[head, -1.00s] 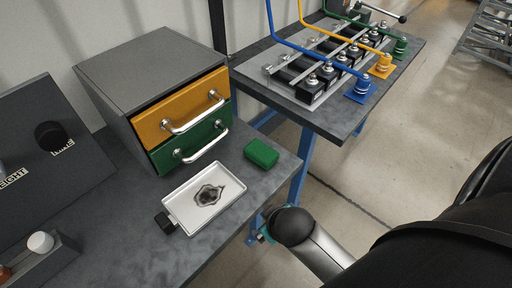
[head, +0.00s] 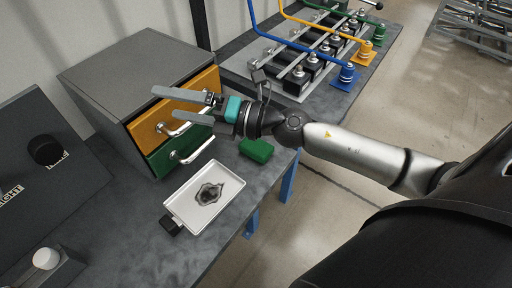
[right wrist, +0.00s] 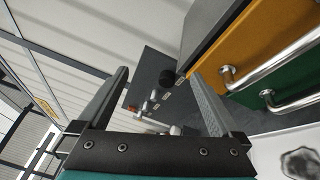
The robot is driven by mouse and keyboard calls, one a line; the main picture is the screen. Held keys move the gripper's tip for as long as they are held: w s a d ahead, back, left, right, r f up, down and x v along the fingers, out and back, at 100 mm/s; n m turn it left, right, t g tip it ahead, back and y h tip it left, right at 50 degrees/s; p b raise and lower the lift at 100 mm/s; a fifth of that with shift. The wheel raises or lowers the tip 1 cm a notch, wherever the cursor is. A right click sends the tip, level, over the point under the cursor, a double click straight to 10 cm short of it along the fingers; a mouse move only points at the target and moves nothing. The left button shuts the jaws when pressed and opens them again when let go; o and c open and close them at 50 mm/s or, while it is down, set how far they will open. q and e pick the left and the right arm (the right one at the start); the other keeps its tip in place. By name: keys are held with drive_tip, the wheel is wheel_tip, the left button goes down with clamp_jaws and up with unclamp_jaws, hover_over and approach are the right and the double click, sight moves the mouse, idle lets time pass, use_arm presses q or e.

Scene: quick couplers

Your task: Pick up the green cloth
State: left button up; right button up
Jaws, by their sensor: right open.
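The green cloth (head: 257,150) is a small folded dark-green block lying on the grey table near its right edge, in the head view. My right gripper (head: 168,105) is open and empty. It hangs in front of the drawer cabinet, above and to the left of the cloth, with its fingers pointing left. In the right wrist view the two fingers (right wrist: 165,95) are spread apart with nothing between them, and the cloth does not show there. My left gripper is not in view.
A drawer cabinet (head: 130,62) with orange and green drawers stands behind the cloth. A white tray (head: 178,208) with a dark stain lies in front of it.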

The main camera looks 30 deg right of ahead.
wheel_tip(320, 180, down, 5)
drive_tip(key=s+d+n+g+h, duration=0.1)
drive_tip(key=n+g, duration=0.4)
drive_tip(key=n, duration=0.1)
drive_tip(key=n+g+h, duration=0.4)
drive_tip(key=h, duration=0.6)
approach(257, 145)
drive_tip(key=x, duration=0.3)
drive_tip(key=b+x, duration=0.1)
drive_tip(key=x, duration=0.1)
drive_tip(key=shift+w+a, duration=0.15)
drive_tip(key=shift+w, duration=0.15)
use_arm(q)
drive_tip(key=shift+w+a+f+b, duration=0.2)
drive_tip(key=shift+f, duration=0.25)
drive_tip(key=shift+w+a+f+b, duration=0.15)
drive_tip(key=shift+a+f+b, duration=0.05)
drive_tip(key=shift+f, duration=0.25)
use_arm(e)
drive_tip(key=shift+x, duration=2.55)
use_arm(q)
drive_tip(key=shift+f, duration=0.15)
use_arm(e)
drive_tip(key=shift+s+f, duration=0.15)
drive_tip(key=shift+f, duration=0.15)
drive_tip(key=c, duration=1.3)
